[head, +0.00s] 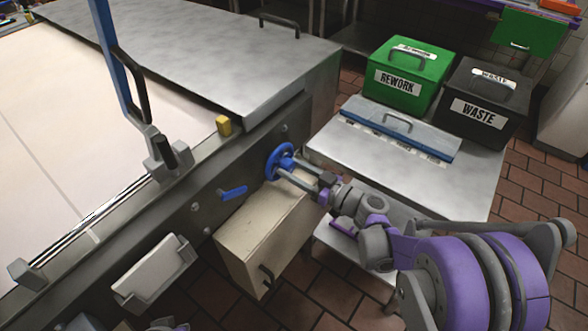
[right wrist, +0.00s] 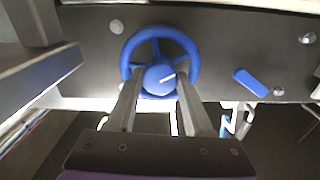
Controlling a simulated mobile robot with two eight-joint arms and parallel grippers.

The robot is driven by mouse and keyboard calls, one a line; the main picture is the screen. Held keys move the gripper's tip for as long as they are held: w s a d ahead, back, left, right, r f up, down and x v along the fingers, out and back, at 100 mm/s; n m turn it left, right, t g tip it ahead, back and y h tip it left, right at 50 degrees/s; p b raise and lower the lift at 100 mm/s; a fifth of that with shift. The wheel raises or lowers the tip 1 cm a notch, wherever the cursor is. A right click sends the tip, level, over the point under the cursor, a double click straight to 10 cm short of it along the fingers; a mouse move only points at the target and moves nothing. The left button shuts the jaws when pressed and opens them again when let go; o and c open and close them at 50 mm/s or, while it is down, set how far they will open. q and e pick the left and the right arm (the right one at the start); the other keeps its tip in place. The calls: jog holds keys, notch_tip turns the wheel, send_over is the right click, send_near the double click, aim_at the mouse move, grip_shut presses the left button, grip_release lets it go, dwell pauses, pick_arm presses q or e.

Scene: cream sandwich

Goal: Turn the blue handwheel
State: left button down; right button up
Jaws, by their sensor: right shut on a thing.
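The blue handwheel (head: 279,161) is mounted on the dark side panel of the machine, near its right end. My right gripper (head: 287,168) reaches it from the lower right. In the right wrist view, the handwheel (right wrist: 187,50) faces the camera, with a round rim, spokes and a hub bearing a short white line. There the two fingers of my right gripper (right wrist: 160,82) lie on either side of the hub and are shut on it. The lower part of the rim is partly hidden by the fingers. My left gripper is not clearly visible in the head view.
A blue lever (head: 233,192) sits on the panel left of the handwheel. A beige box (head: 262,232) is below. A steel table (head: 340,150) at right bears a blue-lidded tray (head: 370,127), a green REWORK bin (head: 428,68) and a black WASTE bin (head: 497,129).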

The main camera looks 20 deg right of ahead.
jog(key=shift+m, duration=0.4)
grip_shut()
jog(key=m, duration=0.2)
jog(key=shift+m, duration=0.4)
jog(key=m, duration=0.3)
jog(key=shift+m, duration=0.4)
jog(key=m, duration=1.1)
jog(key=shift+m, duration=0.3)
jog(key=m, duration=0.3)
jog(key=shift+m, duration=0.4)
jog(key=m, duration=0.7)
